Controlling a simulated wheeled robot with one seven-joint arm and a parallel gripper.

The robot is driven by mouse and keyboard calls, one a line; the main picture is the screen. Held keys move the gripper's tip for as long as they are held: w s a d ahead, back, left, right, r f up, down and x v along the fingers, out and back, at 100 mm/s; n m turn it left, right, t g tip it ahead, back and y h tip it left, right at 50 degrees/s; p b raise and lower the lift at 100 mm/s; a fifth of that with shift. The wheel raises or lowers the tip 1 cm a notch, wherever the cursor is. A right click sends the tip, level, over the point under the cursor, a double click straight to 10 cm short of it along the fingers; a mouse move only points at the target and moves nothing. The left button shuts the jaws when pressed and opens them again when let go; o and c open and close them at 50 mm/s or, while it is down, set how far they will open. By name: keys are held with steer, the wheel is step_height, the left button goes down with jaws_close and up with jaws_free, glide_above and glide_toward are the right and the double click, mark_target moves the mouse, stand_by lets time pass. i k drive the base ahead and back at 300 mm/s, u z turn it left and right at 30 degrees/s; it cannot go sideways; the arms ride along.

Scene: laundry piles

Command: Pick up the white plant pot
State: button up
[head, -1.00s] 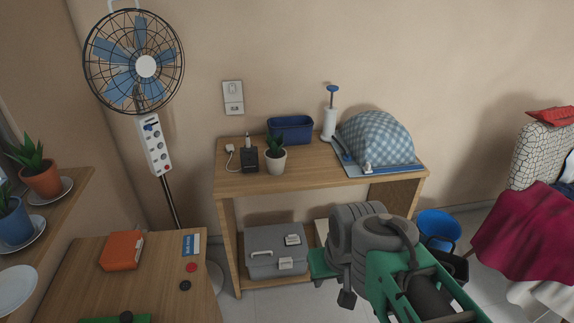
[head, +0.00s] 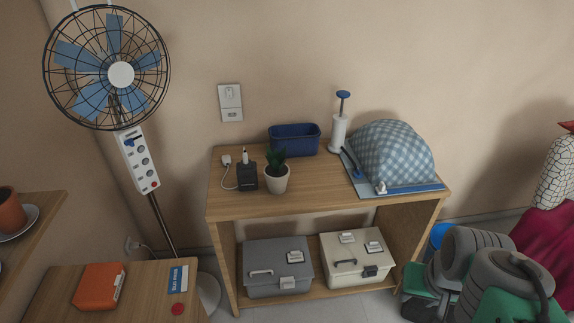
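My grey and green arm shows at the lower right, well apart from the pot and below the shelf top. My gripper's fingertips cannot be made out in this view.
On the shelf top are the blue bin (head: 294,139), a white pump bottle (head: 339,130) and a blue checked cover (head: 391,152). Two toolboxes, grey (head: 278,268) and cream (head: 352,259), sit below. A table (head: 145,293) and a fan (head: 121,74) stand left.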

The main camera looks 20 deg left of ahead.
mark_target(276, 173)
steer(key=i, duration=0.85)
steer(key=u, duration=3)
